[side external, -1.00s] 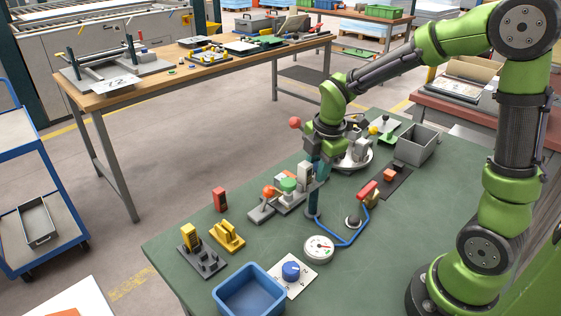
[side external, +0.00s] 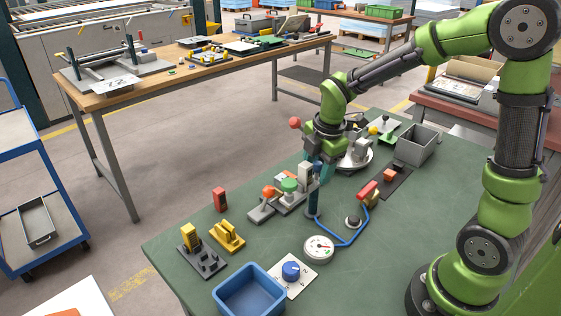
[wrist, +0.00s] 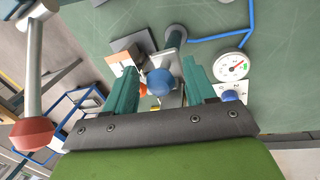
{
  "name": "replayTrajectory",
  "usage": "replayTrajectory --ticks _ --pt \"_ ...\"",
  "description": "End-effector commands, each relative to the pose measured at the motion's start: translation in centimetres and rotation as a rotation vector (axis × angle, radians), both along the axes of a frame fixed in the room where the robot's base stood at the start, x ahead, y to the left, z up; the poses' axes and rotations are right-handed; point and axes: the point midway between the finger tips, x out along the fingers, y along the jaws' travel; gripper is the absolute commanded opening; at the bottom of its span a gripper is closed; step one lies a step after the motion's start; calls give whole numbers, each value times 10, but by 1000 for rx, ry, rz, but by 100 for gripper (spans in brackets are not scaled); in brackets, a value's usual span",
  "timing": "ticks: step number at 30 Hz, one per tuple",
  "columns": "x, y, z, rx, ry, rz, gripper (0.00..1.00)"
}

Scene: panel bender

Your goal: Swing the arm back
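In the side view, my gripper (side external: 322,171) points down over the green bench, close to the top of a dark upright post (side external: 312,203). In the wrist view, the two teal fingers of my gripper (wrist: 156,73) are spread apart. A round blue knob (wrist: 160,82) shows between them, with gaps on both sides. A metal piece lies under the knob, beside the post's round grey end (wrist: 177,34). I cannot tell how the knob and the metal piece join. A lever with a red ball (side external: 295,122) stands behind my gripper; a red knob on a grey rod (wrist: 30,135) shows large in the wrist view.
Near the post are a clamp unit with a green button (side external: 289,185), a dial gauge (side external: 319,248), a red-handled lever (side external: 368,189) and a blue cable. A blue bin (side external: 248,291), a blue rotary knob (side external: 291,270) and a grey bin (side external: 418,143) stand farther off. The bench's right side is clear.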

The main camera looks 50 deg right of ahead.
Motion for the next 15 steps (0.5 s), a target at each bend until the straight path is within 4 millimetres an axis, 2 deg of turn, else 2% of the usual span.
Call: replayTrajectory --ticks 8,11,15 --pt "-1 0 6 -1 0 -1 55" --pt "-3 0 20 -1 -4 -2 55" --pt "-9 1 50 -1 -7 -2 55"
